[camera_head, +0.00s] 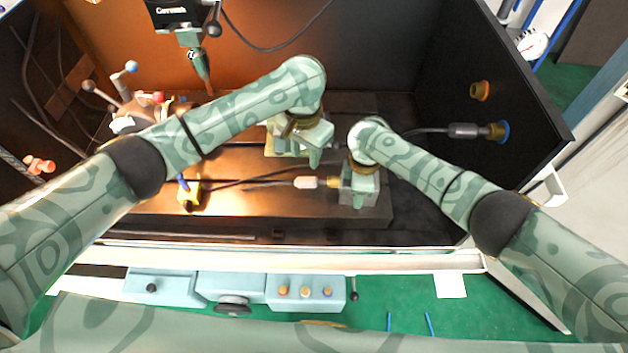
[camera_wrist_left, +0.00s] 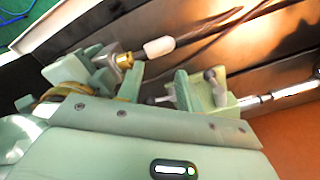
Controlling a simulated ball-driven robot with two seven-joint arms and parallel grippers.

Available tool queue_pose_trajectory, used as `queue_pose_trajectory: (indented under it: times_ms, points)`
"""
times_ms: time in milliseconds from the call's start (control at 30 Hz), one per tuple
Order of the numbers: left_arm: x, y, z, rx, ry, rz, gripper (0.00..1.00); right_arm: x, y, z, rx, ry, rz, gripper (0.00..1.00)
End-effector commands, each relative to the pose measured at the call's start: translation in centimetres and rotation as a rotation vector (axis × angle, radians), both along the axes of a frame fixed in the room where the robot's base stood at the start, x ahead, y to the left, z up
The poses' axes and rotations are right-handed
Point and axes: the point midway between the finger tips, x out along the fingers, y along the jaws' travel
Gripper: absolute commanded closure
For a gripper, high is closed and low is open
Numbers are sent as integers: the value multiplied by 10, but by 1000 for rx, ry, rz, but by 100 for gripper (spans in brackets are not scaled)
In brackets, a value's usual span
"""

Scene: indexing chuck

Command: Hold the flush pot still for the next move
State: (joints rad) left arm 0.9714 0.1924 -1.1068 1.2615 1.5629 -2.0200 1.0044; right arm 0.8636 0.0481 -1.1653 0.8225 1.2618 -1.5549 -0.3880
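A small grey body with a brass port, which I take as the flush pot (camera_head: 334,182), is at my right gripper (camera_head: 360,190) near the middle of the machine bed. A white sleeve (camera_head: 305,182) on a dark line lies against the brass port. My right gripper's fingers are around the grey body and hide most of it. The brass port (camera_wrist_left: 123,61) and white sleeve also show in the left wrist view.
A dark machine head (camera_head: 180,12) with a pointed tool hangs at the upper left. A small yellow block (camera_head: 189,194) stands left on the bed. A grey connector (camera_head: 464,130) juts from the right wall. The front rail (camera_head: 300,260) runs below both arms.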

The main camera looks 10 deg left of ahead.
Motion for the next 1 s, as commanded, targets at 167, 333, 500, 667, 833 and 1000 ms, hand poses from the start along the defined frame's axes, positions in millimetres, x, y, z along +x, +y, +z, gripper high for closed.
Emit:
queue_pose_trajectory:
  times_ms: [167,333,500,667,833,1000]
  points:
    - [0,0,0,0,0,0,64,-1,0,-1,-1,2,0,73]
    - [-3,-2,-3,-16,-1,34,48,-1,0,-1,-1,2,0,73]
    - [-23,-16,-15,-143,-7,347,48,-1,-1,-2,-1,3,0,73]
    - [-43,-15,-20,-344,14,920,48,-1,-1,-2,-2,3,0,73]
    - [-54,14,-15,-536,59,1528,48,-1,-1,-2,-2,3,0,73]
    - [-60,47,-9,-666,94,1921,48,-1,-1,-2,-2,3,0,73]
